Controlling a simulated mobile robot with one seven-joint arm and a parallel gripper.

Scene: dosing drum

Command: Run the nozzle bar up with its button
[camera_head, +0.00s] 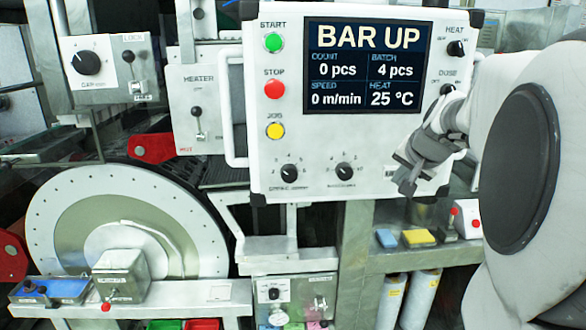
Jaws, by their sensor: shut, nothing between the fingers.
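The white control panel (395,160) fills the upper middle of the head view. Its dark screen (362,66) reads "BAR UP", 0 pcs, 0 m/min and 25 °C. On its left side are a green START button (273,42), a red STOP button (274,89) and a yellow button (274,131). My gripper (405,183) is shut and empty at the panel's lower right, pointing down and left. It covers part of the panel; I cannot tell whether it touches it. No button labelled for the nozzle bar is readable, and I cannot identify the bar itself.
My arm blocks the right side. Two black knobs (289,172) (344,172) sit low on the panel. A HEATER lever box (198,110) and large round drum (60,225) stand left. Blue and yellow blocks (418,237) lie on a shelf below, above white rolls (390,300).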

